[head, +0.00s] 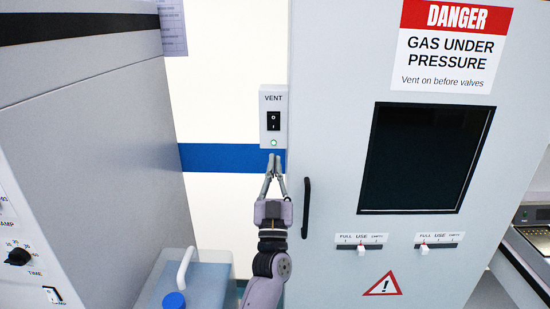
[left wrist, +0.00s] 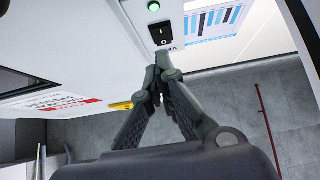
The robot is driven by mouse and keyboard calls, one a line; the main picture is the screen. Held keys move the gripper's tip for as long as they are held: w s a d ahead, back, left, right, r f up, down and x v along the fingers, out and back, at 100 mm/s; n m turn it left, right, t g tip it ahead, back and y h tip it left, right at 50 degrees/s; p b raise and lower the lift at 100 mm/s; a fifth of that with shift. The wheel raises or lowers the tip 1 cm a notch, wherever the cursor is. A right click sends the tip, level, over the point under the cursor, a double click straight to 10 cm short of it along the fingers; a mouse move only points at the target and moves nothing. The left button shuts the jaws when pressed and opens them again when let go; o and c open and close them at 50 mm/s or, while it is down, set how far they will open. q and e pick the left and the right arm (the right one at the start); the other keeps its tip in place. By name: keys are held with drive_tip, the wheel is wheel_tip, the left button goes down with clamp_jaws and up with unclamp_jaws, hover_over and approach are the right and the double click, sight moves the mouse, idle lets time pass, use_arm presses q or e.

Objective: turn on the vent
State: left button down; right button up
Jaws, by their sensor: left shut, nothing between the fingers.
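The vent switch box (head: 264,137) is a pale panel marked VENT on the wall, just left of the tall grey cabinet. It carries a black rocker switch (head: 273,121) with a lit green lamp (head: 273,143) below it. The left wrist view also shows the rocker switch (left wrist: 160,33) and the green lamp (left wrist: 154,6), upside down. My left gripper (head: 274,156) is shut and empty, its fingertips just below the green lamp in the head view. In the left wrist view its fingertips (left wrist: 163,62) appear close to the rocker; contact cannot be told. My right gripper is not in view.
The grey cabinet (head: 335,120) has a dark window (head: 427,158), a black handle (head: 306,208), two small sliders and a DANGER sign (head: 449,45) reading "Vent on before valves". A grey machine (head: 90,130) stands at left. A blue-grey container (head: 200,285) is low between them.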

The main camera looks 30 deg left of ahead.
use_arm(q)
drive_tip(key=b+v, duration=0.1)
drive_tip(key=v, duration=0.3)
drive_tip(key=shift+s+d+f, duration=0.2)
drive_tip(key=shift+s+f, duration=0.05)
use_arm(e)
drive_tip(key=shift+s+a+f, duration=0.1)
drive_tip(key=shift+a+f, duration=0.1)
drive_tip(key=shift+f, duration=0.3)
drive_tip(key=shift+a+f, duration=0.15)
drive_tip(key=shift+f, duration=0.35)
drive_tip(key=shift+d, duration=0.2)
